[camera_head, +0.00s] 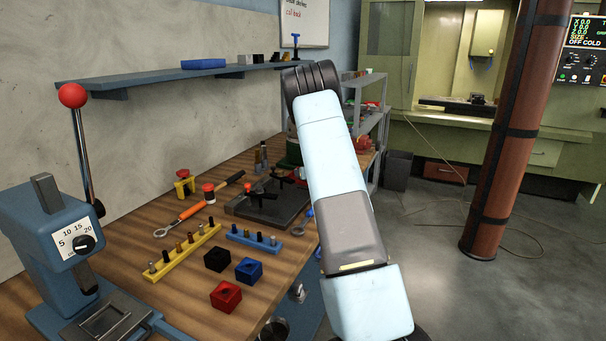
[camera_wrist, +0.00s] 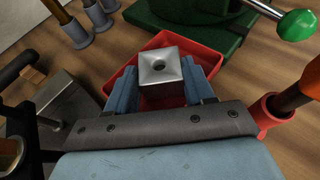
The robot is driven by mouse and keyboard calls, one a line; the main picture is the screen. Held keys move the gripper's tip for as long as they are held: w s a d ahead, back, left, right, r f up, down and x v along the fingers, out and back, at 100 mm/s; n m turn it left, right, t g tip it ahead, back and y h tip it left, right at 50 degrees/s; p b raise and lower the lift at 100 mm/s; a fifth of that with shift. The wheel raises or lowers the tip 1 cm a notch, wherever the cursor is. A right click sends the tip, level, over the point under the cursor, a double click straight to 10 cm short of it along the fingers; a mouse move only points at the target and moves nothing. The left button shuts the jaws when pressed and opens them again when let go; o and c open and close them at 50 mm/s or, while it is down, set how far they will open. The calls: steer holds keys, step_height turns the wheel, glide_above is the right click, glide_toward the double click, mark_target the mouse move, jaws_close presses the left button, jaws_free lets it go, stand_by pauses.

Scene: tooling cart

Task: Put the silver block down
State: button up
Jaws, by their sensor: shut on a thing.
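The silver block (camera_wrist: 176,75) has a square top with a round hole in it. My gripper (camera_wrist: 162,82) is shut on it, with one blue finger on each side, in the wrist view. The block is over a red tray (camera_wrist: 165,39), whose rim shows behind and beside it. I cannot tell whether the block touches the tray's floor. In the head view my arm hides the gripper and the block.
A green base (camera_wrist: 210,28) with a green-knobbed lever (camera_wrist: 298,25) stands behind the tray. A red cup (camera_wrist: 270,112) holding an orange handle is at right. Grey cylinders (camera_wrist: 75,32) stand at left. Black (camera_head: 217,259), blue (camera_head: 249,270) and red blocks (camera_head: 226,295) lie on the bench's near part.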

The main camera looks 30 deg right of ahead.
steer(key=o, duration=1.4)
steer(key=shift+o, duration=0.2)
steer(key=shift+r, duration=0.1)
